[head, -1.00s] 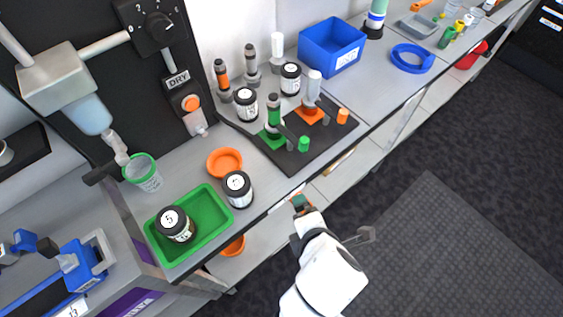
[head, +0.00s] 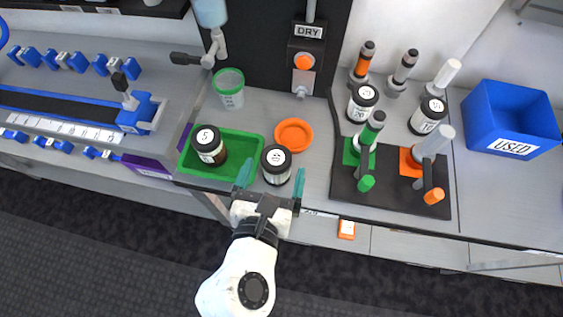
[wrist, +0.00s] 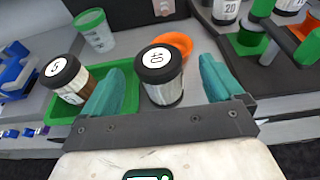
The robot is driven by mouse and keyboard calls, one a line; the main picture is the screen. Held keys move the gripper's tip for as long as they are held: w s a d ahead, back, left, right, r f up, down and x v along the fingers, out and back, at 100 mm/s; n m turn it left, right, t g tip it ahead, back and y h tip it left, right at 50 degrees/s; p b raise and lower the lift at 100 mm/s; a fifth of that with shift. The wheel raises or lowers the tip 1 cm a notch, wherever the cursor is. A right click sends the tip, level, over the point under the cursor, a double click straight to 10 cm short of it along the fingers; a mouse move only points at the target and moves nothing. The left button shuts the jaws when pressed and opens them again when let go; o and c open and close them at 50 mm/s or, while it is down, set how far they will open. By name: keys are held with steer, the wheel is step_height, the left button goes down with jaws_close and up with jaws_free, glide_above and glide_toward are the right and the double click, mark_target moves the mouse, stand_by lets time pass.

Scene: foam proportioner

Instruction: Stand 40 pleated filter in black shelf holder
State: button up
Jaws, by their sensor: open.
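A black-capped white cylinder (head: 276,165) marked 40 stands on the grey bench, right of the green tray. It also shows in the wrist view (wrist: 161,75), where its number is readable. I take it for the 40 filter; pleats are too small to make out. My gripper (head: 271,178) is open, with its teal fingers on the left and right of the cylinder. In the wrist view the gripper (wrist: 165,88) shows gaps beside the cylinder. I cannot tell which item is the black shelf holder; a black shelf edge (head: 120,8) shows at top left.
A green tray (head: 250,143) holds a cylinder marked 5 (head: 209,146). An orange dish (head: 293,135) and a green-rimmed cup (head: 230,88) stand behind. A black stand (head: 390,196) with green and orange tools is at right, beside a blue USED bin (head: 511,120).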

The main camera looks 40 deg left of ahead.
mark_target(278, 153)
steer(key=shift+x, duration=3.25)
steer(key=shift+s+f, duration=0.1)
steer(key=shift+s, duration=0.05)
steer(key=c, duration=1.2)
